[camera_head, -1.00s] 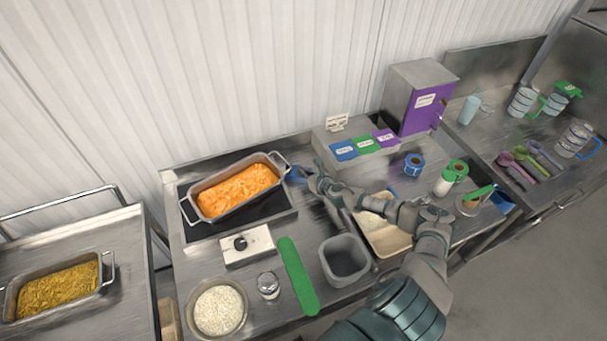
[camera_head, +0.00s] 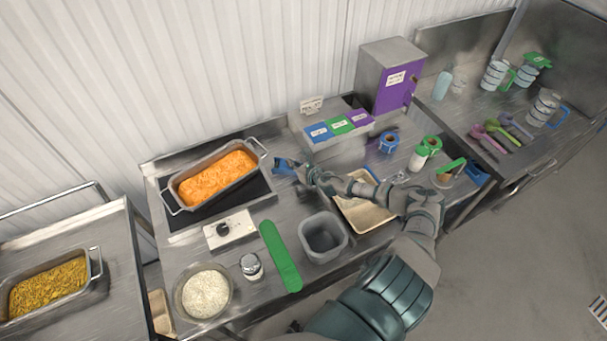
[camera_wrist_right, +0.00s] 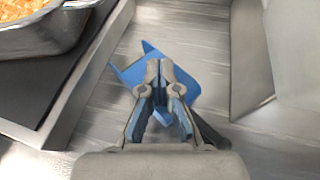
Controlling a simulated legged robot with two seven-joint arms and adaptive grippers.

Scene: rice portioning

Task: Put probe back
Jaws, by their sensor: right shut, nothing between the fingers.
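My right gripper (camera_head: 298,172) reaches in to the right of the orange food pan. In the right wrist view it (camera_wrist_right: 160,72) is shut, its fingertips together with nothing between them. A blue angular piece (camera_wrist_right: 131,74) lies just beyond and below the fingertips. It also shows in the head view (camera_head: 281,166), between the pan and the gripper. A dark bar (camera_wrist_right: 209,132) shows beside the right finger. I cannot tell whether the blue piece or the bar is the probe, or whether the fingers touch either. My left gripper is not in view.
The orange food pan (camera_head: 264,147) sits on a dark plate left of the gripper. Labelled blue, green and purple bins (camera_head: 318,133) stand behind. A grey tub (camera_head: 322,238), a tan tray (camera_head: 362,217) and a green strip (camera_head: 279,255) lie in front. A purple-fronted box (camera_head: 396,92) stands behind right.

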